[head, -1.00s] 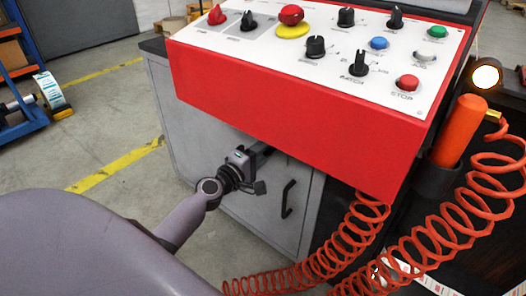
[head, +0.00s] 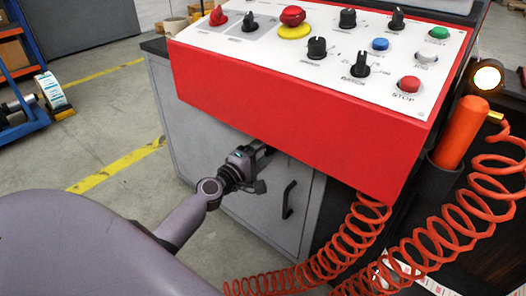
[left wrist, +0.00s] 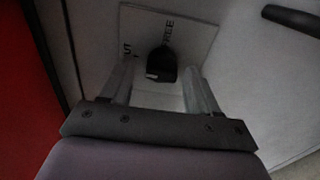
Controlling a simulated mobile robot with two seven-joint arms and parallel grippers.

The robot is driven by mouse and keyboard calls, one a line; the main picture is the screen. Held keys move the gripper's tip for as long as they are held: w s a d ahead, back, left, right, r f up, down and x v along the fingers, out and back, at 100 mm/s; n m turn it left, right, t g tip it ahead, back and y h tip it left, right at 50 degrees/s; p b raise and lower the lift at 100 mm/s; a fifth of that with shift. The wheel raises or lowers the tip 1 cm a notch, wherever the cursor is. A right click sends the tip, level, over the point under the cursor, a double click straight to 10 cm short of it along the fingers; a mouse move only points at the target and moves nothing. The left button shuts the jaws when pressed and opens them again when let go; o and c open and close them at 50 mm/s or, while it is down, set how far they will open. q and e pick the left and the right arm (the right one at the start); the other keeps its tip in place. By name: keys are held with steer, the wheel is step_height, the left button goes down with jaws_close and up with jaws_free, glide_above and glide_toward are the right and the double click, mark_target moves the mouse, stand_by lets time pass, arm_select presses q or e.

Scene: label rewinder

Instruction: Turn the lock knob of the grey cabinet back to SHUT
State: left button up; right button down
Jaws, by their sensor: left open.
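The grey cabinet (head: 258,212) stands under the red control box, with a black bar handle on its door. Its lock knob (left wrist: 161,64) is black and sits on a pale label plate (left wrist: 190,30) in the left wrist view. Printed letters show on the plate, "UT" at the left and a partly readable word above the knob. My left gripper (left wrist: 160,85) is open, with one finger on each side of the knob. I cannot tell whether the fingers touch it. In the head view my left gripper (head: 262,152) is at the cabinet front, its tips partly hidden by the red box. The knob is hidden there.
The red control box (head: 290,110) with several knobs and buttons overhangs the cabinet front. The black door handle (head: 288,199) is to the right of my gripper. An orange coiled cable (head: 340,255) hangs at the right. Open floor lies to the left.

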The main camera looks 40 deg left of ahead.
arm_select(q)
steer(key=s, duration=0.7)
steer(key=shift+a, duration=0.3)
